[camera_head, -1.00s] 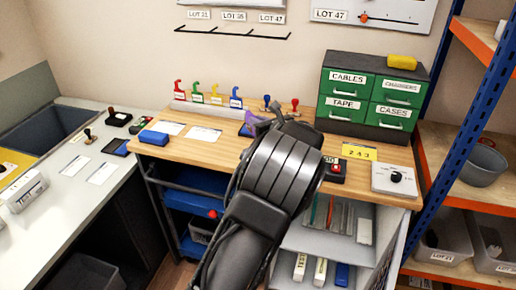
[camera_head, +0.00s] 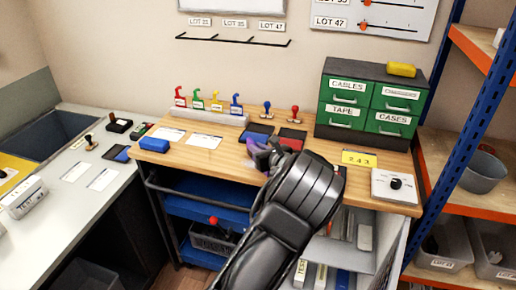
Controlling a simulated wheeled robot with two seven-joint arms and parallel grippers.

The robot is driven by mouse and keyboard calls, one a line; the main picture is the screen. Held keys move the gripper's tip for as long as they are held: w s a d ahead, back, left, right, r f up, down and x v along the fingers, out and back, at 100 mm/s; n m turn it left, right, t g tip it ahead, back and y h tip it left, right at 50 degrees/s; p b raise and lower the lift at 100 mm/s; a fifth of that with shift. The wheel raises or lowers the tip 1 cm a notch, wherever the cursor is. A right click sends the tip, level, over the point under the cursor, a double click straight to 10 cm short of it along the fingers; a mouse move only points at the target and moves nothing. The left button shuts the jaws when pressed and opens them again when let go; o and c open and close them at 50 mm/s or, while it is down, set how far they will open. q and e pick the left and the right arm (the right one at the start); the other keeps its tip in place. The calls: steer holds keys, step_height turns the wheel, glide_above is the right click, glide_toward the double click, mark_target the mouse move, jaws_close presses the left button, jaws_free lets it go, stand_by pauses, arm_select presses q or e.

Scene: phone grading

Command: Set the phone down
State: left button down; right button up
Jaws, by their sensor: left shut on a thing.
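My left gripper (camera_head: 264,155) hangs over the front part of the wooden bench (camera_head: 205,158), its arm coming up from the bottom of the head view. It is shut on the phone (camera_head: 254,147), of which only a small purple part shows at the fingertips. The fingers and wrist hide the rest of the phone. I cannot tell whether the phone touches the bench top. My right gripper is out of view.
A dark blue pad (camera_head: 257,130) and a red pad (camera_head: 291,139) lie just behind the gripper, near two stamps (camera_head: 294,115). Green drawers (camera_head: 347,91) stand at the back right. White cards (camera_head: 204,141) and a blue block (camera_head: 154,145) lie to the left.

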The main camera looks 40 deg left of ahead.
arm_select(q)
steer(key=shift+f, duration=0.15)
steer(key=c, duration=1.5)
jaws_free()
steer(key=shift+r, duration=0.2)
steer(key=b+v, duration=0.1)
steer(key=v, duration=1.1)
steer(key=shift+b, duration=0.3)
